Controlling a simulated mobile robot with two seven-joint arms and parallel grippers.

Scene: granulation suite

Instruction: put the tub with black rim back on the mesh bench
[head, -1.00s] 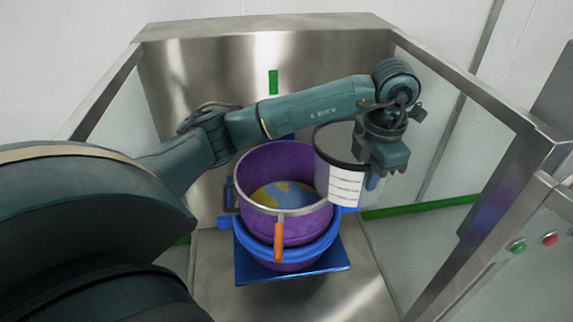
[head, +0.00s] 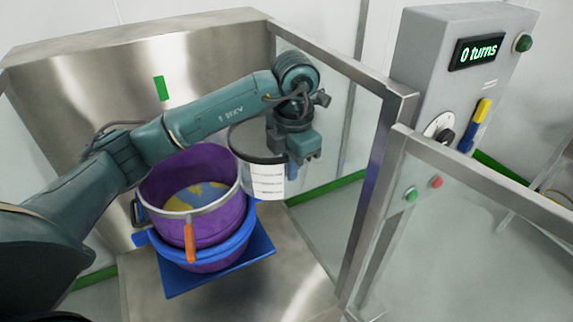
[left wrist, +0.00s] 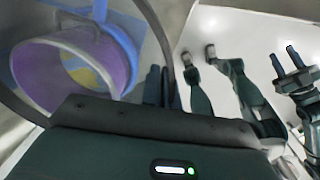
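The tub with the black rim (head: 262,178) is clear, with a white lined label, and hangs upright at the right of the purple pot in the head view. My left gripper (head: 291,170) is shut on the tub's rim side. In the left wrist view the tub's dark rim (left wrist: 160,35) curves close to the camera, and its clear wall is hard to make out. My right gripper (left wrist: 290,63) shows at the right of the left wrist view, its two fingers apart and empty. The mesh bench is not in view.
A purple pot (head: 210,222) with a yellow-and-blue inside sits in a blue holder (head: 245,245) inside a steel enclosure. A glazed panel's steel post (head: 375,200) stands to the right. A grey control box (head: 425,70) reads "0 turns".

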